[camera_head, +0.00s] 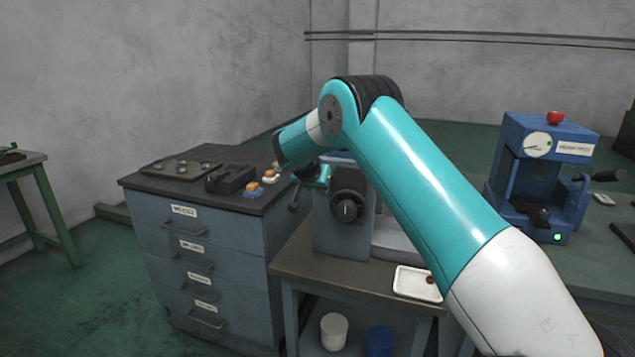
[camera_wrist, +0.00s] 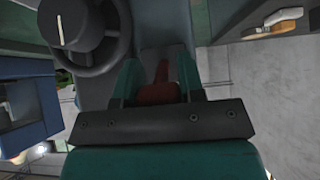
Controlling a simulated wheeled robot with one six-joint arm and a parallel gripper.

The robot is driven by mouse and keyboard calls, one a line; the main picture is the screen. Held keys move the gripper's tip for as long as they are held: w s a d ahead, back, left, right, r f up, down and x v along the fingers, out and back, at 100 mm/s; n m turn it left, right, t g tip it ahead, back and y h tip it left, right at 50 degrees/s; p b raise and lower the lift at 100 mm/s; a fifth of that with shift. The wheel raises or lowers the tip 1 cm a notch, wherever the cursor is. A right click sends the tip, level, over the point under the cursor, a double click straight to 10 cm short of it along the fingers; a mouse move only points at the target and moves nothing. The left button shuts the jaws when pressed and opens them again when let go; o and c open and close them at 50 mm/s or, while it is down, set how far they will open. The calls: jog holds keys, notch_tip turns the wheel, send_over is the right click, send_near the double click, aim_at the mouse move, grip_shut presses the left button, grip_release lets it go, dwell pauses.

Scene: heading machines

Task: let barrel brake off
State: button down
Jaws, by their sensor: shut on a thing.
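The grey machine (camera_head: 330,232) stands on a small bench in the middle of the head view. It has a black round dial (camera_head: 347,208) on its front, and the dial also shows at the upper left of the wrist view (camera_wrist: 75,28). A dull red lever (camera_wrist: 160,88), apparently the barrel brake, stands out from the grey machine body. My gripper (camera_wrist: 160,80) is shut on this lever, with one teal finger on each side. In the head view my gripper (camera_head: 318,174) is at the machine's upper left, and my arm hides part of the machine.
A grey drawer cabinet (camera_head: 205,250) stands to the left, with a tray (camera_head: 180,168), a black block (camera_head: 230,179) and small orange-and-white tools on top. A white tray (camera_head: 416,283) lies on the bench. A blue machine (camera_head: 535,185) stands to the right.

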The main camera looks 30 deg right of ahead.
jog(key=shift+r+g+y+p, duration=0.2)
jog(key=shift+g+y+p, duration=0.1)
jog(key=shift+y+p, duration=0.1)
jog(key=c, duration=0.7)
grip_release()
jog(key=shift+d, duration=0.1)
jog(key=shift+r, duration=0.1)
jog(key=b+v, duration=0.2)
jog(key=v, duration=1.5)
jog(key=shift+r+b, duration=0.1)
jog(key=shift+b, duration=0.25)
